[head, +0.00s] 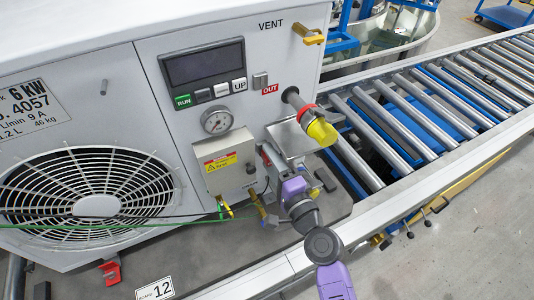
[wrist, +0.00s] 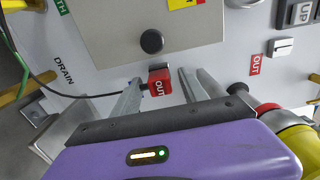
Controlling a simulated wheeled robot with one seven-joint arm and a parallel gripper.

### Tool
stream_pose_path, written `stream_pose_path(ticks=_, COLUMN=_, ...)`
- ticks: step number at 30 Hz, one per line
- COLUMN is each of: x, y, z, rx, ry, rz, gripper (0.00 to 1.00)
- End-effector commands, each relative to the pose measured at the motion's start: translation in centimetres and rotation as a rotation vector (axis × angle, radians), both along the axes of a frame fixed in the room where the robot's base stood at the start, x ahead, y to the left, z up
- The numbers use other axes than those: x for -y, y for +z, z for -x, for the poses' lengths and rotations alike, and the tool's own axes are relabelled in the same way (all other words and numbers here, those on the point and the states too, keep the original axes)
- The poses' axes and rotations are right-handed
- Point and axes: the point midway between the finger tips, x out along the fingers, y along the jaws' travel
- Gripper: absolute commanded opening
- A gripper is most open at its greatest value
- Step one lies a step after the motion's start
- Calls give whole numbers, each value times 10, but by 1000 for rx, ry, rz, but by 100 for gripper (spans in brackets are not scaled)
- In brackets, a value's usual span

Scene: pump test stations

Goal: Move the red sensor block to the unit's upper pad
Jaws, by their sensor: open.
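In the head view my gripper (head: 268,158) is low in front of the unit (head: 130,60), and I cannot clearly make out the block there. A small grey pad (head: 260,80) sits above a red OUT label; it also shows in the wrist view (wrist: 281,47).
A pipe with a yellow and red fitting (head: 318,127) sticks out right of my gripper. A metal shelf (head: 290,140) lies beneath it. A gauge (head: 217,121) and a grey box (head: 228,160) are on the front. A roller conveyor (head: 430,100) runs at right.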

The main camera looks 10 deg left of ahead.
Motion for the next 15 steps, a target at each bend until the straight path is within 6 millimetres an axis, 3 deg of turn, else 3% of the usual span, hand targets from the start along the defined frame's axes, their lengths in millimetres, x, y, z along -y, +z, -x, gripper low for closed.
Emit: stream_pose_path(ticks=15, x=-7, y=0, z=-10, rx=-1, ry=0, rz=1, gripper=51)
